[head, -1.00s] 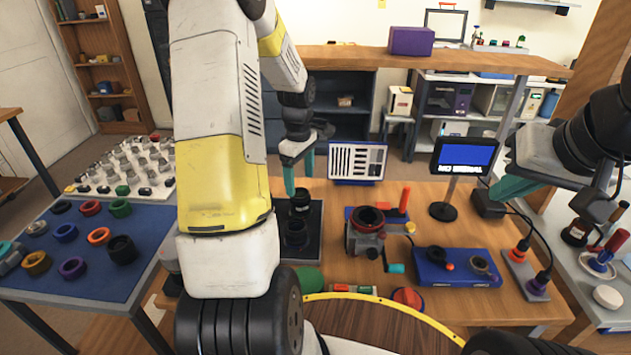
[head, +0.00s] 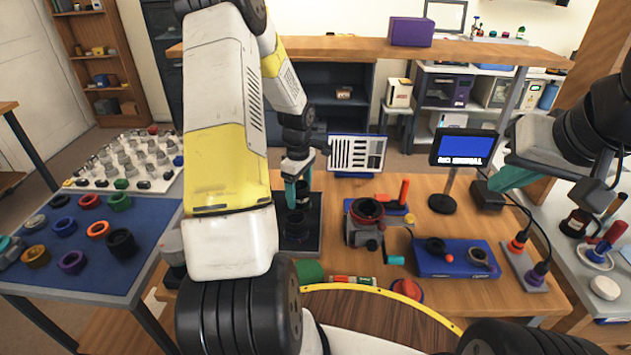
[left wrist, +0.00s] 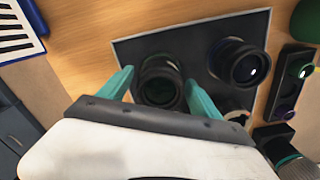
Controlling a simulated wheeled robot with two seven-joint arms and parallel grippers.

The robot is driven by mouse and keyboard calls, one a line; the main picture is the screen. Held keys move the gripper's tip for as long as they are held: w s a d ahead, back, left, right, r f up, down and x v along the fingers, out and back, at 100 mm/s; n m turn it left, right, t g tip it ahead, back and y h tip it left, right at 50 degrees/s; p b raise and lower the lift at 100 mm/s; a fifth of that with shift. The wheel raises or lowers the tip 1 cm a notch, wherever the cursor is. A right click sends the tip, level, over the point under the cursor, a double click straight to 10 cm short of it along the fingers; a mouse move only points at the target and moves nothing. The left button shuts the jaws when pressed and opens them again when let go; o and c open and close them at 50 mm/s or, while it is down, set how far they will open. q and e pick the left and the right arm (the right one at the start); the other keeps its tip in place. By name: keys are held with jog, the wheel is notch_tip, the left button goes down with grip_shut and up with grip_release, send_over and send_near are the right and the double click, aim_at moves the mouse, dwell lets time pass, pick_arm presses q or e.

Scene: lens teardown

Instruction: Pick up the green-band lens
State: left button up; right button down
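Two dark lenses stand on a black mat (head: 314,240). In the left wrist view, one lens (left wrist: 160,84) is between the two teal fingers of my left gripper (left wrist: 159,78), with small gaps on both sides. The gripper is open around it. The other lens (left wrist: 238,63) stands to its right, clear of the fingers. My right gripper (head: 515,178) hangs at the right, away from the lenses.
Right of the mat stand a clamp-like device with a dark ring (head: 366,211), a small monitor (head: 462,147) and a blue tray (head: 455,262). A striped chart (head: 357,154) stands behind. Several coloured rings lie on the blue side table (head: 80,270) at the left.

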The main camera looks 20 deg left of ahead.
pick_arm(q)
jog(key=c, duration=1.4)
grip_shut()
jog(key=shift+r, duration=0.1)
